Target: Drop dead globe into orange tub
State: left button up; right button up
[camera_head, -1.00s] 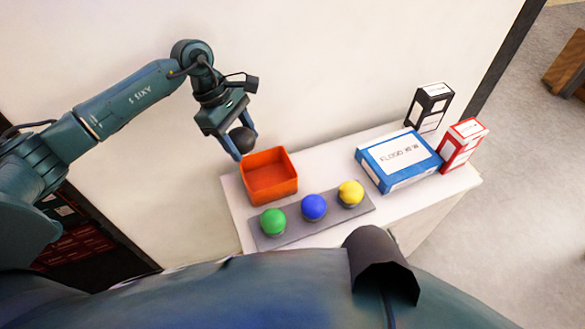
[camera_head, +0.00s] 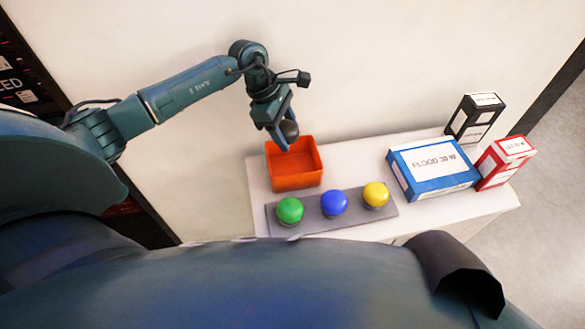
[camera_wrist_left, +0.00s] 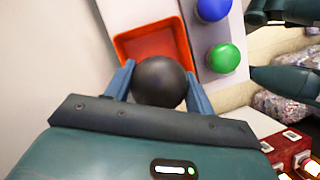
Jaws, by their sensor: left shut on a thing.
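The dead globe (camera_head: 289,130) is a dark grey ball. My left gripper (camera_head: 284,136) is shut on it and holds it above the back part of the orange tub (camera_head: 296,184). In the left wrist view the globe (camera_wrist_left: 159,82) sits between the two blue fingers, and the orange tub (camera_wrist_left: 133,46) shows behind it, partly hidden by it. The tub's visible inside looks empty in the head view. My right gripper is not in view.
A grey strip (camera_head: 318,226) in front of the tub bears a green globe (camera_head: 289,210), a blue globe (camera_head: 333,203) and a yellow globe (camera_head: 376,194). A blue box (camera_head: 432,170), a black box (camera_head: 474,118) and a red box (camera_head: 505,162) stand at the right of the white surface.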

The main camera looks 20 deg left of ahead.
pick_arm(q)
jog(key=shift+f, duration=0.3)
jog(key=o, duration=0.8)
jog(key=shift+o, duration=1.3)
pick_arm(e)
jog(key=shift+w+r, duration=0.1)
pick_arm(q)
notch_tip(320, 180, up, 10)
jog(key=shift+r+b, duration=0.1)
jog(key=shift+b, duration=0.45)
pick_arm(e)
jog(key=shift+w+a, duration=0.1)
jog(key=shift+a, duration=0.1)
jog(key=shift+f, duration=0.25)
